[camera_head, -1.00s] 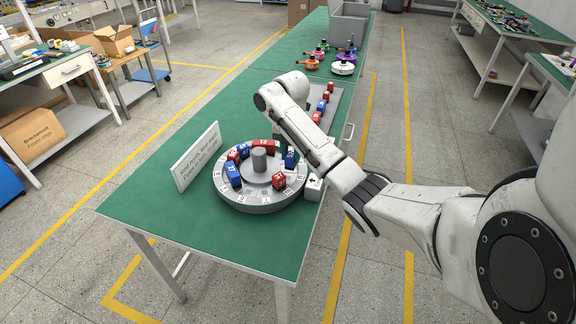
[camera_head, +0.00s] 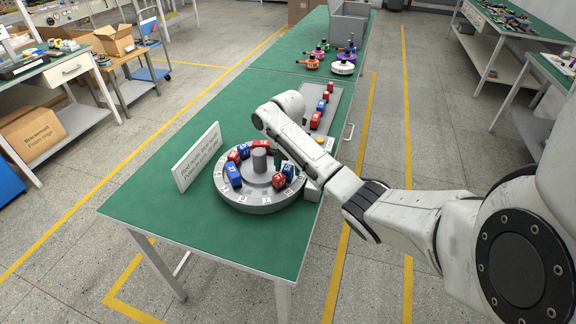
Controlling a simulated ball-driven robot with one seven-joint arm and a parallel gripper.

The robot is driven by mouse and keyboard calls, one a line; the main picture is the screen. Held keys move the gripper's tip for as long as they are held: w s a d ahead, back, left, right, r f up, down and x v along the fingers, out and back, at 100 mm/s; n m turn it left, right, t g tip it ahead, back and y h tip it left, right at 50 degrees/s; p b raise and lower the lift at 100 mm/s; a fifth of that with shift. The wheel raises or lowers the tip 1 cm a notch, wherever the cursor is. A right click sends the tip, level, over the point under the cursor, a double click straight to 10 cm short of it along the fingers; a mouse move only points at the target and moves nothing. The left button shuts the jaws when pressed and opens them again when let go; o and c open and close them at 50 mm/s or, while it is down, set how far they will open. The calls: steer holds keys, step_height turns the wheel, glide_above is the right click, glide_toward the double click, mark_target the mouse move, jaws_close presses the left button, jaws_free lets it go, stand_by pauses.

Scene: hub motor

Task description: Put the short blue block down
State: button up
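The short blue block (camera_head: 288,170) appears at the right side of the round grey turntable (camera_head: 258,204), close beside a red block (camera_head: 279,182). My gripper (camera_head: 284,160) is over that side of the ring, mostly hidden behind my own forearm and wrist. Only a small dark part of it shows by the blue block. I cannot tell whether its fingers are closed on the block, or whether the block touches the ring. A longer blue block (camera_head: 233,174) and several red and blue blocks stand on the left and back of the ring, around a grey central post (camera_head: 259,159).
A white sign (camera_head: 198,158) stands left of the turntable. A grey tray (camera_head: 335,97) with a row of red and blue blocks lies behind my arm. Coloured parts (camera_head: 343,68) and a grey bin (camera_head: 349,22) are farther back. The green table (camera_head: 160,205) is clear at front left.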

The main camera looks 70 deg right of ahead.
mark_target(288, 167)
steer(key=shift+r, duration=0.1)
step_height(288, 167, up, 12)
steer(key=p, duration=0.4)
steer(key=w+a+f+m+t+y, duration=0.1)
steer(key=w+a+f+m, duration=0.15)
steer(key=a, duration=0.65)
steer(key=w+a+f+m, duration=0.15)
steer(key=a+f, duration=0.25)
steer(key=a, duration=0.5)
steer(key=w+a+f+m+t+y, duration=0.1)
steer(key=a+f+m, duration=0.2)
steer(key=a, duration=0.6)
steer(key=s+a+f+m, duration=0.3)
steer(key=s+a+m, duration=0.15)
steer(key=a, duration=0.25)
steer(key=s+a+f+m+g+h, duration=0.1)
steer(key=s+m, duration=0.7)
steer(key=s, duration=1)
steer(key=shift+f+h, duration=0.2)
steer(key=shift+h, duration=0.4)
steer(key=shift+a, duration=0.15)
